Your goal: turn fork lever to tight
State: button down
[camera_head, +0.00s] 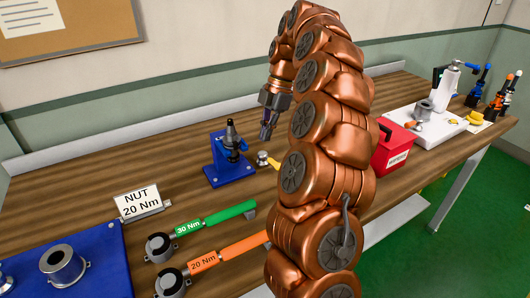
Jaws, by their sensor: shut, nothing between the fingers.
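No part stands out clearly as the fork lever. A small blue fixture (222,160) stands mid-table with a dark, upright tapered tool holder (232,135) in it. Small details at its front are too small to tell apart. My gripper (266,134) points down in the air to the right of this fixture, apart from it in the picture. Its fingers look shut and empty. A small metal piece with a yellow part (264,160) lies on the table below the gripper. My arm hides part of the table to the right.
A green 30 Nm wrench (216,217) and an orange 20 Nm wrench (228,250) lie in front. A "NUT 20 Nm" sign (138,202) and blue plate (105,265) are left. A red box (391,150) and white base with a blue-levered device (425,125) are right.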

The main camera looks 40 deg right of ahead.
jog(key=shift+p+x, duration=1.05)
jog(key=shift+x, duration=3.35)
jog(key=shift+f, duration=0.5)
jog(key=shift+w+d+p, duration=0.1)
jog(key=shift+d+p, duration=0.8)
jog(key=shift+d, duration=1.05)
